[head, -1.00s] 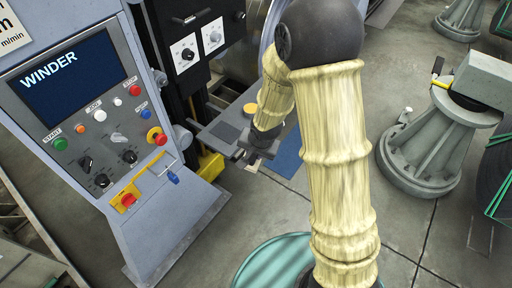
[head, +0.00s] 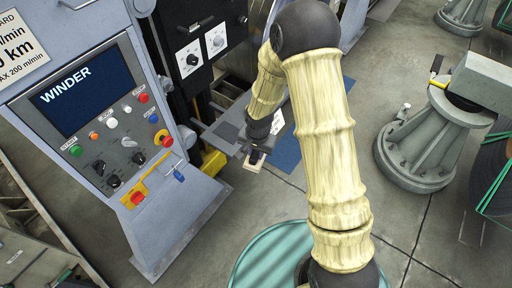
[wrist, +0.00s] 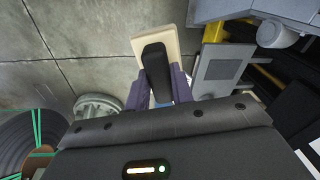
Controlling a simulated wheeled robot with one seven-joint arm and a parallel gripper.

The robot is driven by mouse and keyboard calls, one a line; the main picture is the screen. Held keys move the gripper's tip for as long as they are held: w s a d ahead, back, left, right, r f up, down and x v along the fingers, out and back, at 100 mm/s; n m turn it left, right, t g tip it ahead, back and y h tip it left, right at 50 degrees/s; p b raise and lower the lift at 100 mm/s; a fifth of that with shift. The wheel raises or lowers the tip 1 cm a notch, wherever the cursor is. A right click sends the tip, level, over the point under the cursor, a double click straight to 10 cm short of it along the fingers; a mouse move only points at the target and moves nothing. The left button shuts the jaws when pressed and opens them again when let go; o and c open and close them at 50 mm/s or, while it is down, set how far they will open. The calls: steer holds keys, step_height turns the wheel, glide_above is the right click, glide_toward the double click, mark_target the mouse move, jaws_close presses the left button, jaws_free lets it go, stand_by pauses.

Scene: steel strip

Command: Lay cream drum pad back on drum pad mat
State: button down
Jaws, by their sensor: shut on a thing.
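The cream drum pad (wrist: 170,45) is a flat cream block with a black raised part, pointing away from my gripper in the wrist view. My gripper (wrist: 160,88) is shut on it, with a finger on either side of the black part. In the head view, my gripper (head: 257,152) holds the pad (head: 252,166) just right of the grey shelf's front corner, apart from the shelf. A dark grey rectangle, which looks like the drum pad mat (head: 226,131), lies on the shelf; it also shows in the wrist view (wrist: 222,69). Nothing is seen lying on it.
The grey shelf (head: 211,139) juts out beside the winder console (head: 130,150), with a yellow part (head: 213,163) below. A blue floor mat (head: 287,152) lies right of my gripper. A grey pedestal (head: 425,145) stands at right. Floor between is clear.

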steer(key=shift+s+a+r+p, duration=0.1)
steer(key=shift+r+p, duration=0.25)
steer(key=shift+p, duration=0.3)
steer(key=shift+a+g+p, duration=0.1)
steer(key=shift+g+p, duration=0.2)
steer(key=shift+p, duration=0.4)
steer(key=shift+g, duration=0.3)
steer(key=shift+f, duration=0.1)
